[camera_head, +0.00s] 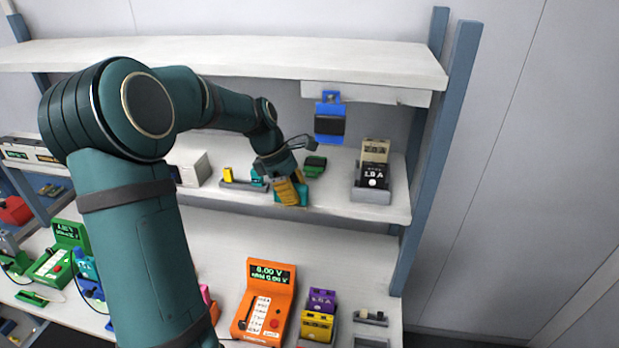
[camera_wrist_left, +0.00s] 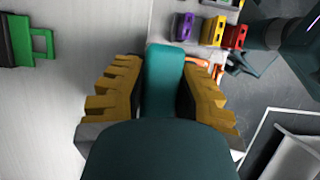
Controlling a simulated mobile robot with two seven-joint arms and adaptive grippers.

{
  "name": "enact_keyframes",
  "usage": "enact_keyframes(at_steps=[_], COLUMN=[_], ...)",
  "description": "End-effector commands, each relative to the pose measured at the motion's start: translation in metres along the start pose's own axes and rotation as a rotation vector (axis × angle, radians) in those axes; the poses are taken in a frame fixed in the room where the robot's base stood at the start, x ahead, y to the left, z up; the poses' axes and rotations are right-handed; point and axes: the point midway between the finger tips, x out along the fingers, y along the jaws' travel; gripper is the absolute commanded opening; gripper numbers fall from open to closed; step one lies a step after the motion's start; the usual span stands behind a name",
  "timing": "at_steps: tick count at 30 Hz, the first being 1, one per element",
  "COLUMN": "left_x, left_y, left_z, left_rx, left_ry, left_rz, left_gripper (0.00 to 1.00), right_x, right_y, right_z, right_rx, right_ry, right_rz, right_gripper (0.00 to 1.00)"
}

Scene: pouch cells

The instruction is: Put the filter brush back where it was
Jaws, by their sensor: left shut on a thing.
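My left gripper (camera_head: 291,192) is over the middle shelf, near its front edge, with its yellow fingers pointing down. It is shut on a teal thing (camera_head: 294,199), which also shows between the ridged fingers in the left wrist view (camera_wrist_left: 164,68). The teal thing may be the filter brush, but its bristles do not show and its lower part is hidden. I cannot tell whether it touches the shelf. A green and black thing (camera_head: 315,166) with a green loop handle (camera_wrist_left: 41,44) lies just behind and right of the gripper. My right gripper is out of view.
A blue thing with a dark panel (camera_head: 330,119) hangs under the upper shelf. A grey holder (camera_head: 372,196) with beige and black cells stands at the right. A low tray (camera_head: 241,185) is left of the gripper. An orange meter (camera_head: 263,302) stands on the lower surface.

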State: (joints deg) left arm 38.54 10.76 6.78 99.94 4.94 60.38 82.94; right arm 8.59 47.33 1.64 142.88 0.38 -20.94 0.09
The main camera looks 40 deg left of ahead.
Motion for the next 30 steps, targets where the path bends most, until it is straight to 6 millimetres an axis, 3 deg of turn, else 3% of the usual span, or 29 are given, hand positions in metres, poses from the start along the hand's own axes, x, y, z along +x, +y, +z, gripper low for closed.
enact_keyframes(at_steps=[16, 30], left_x=[0.009, 0.017], left_y=[0.062, 0.061], left_z=[0.022, 0.018], left_rx=[0.003, 0.001], left_ry=[0.000, 0.000], left_rz=[0.000, 0.000], left_gripper=[0.00, 0.00], right_x=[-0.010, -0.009], right_y=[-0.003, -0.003], right_z=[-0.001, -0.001], right_rx=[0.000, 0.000], right_ry=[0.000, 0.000], right_rz=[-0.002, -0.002], right_gripper=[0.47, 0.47])
